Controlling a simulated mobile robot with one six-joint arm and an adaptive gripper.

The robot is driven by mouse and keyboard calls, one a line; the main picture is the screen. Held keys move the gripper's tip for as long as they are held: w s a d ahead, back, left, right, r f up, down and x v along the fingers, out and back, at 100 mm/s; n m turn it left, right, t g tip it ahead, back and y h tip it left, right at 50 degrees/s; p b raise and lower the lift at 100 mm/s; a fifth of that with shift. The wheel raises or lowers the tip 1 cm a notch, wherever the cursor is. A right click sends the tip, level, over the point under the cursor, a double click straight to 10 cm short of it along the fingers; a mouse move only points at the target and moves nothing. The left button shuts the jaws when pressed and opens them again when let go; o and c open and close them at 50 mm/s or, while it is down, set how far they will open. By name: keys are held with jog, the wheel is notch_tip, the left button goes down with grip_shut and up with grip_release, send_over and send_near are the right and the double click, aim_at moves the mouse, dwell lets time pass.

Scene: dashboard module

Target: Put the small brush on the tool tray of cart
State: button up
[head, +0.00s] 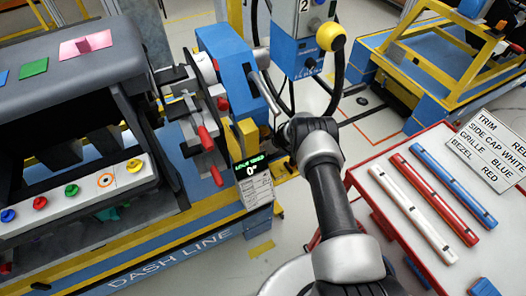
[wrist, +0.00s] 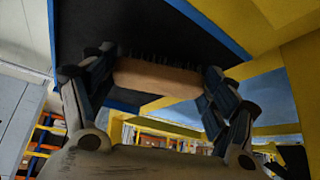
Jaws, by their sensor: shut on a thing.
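The small brush (wrist: 155,78) has a tan wooden body and a row of dark bristles along its upper edge in the wrist view. My gripper (wrist: 160,64) is shut on it, one finger at each end. In the head view my arm reaches up from the bottom beside the blue fixture, and the brush is hidden. The cart (head: 362,187), with a white top and red rim, stands to the right of my arm. I cannot tell which part of it is the tool tray.
White, red (head: 434,199) and blue (head: 453,185) strips and a text sign (head: 492,150) are on the cart. The dashboard module (head: 75,90) is at left. The blue fixture (head: 235,75) with red-handled clamps and a yellow-knobbed post (head: 330,37) stand near my gripper.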

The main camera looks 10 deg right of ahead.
jog(key=shift+r, duration=0.1)
jog(key=o, duration=1.1)
jog(key=shift+f, duration=0.2)
jog(key=shift+c, duration=0.2)
jog(key=shift+r, duration=0.3)
jog(key=p+v, duration=0.5)
jog(key=v, duration=0.7)
jog(key=shift+f, duration=0.1)
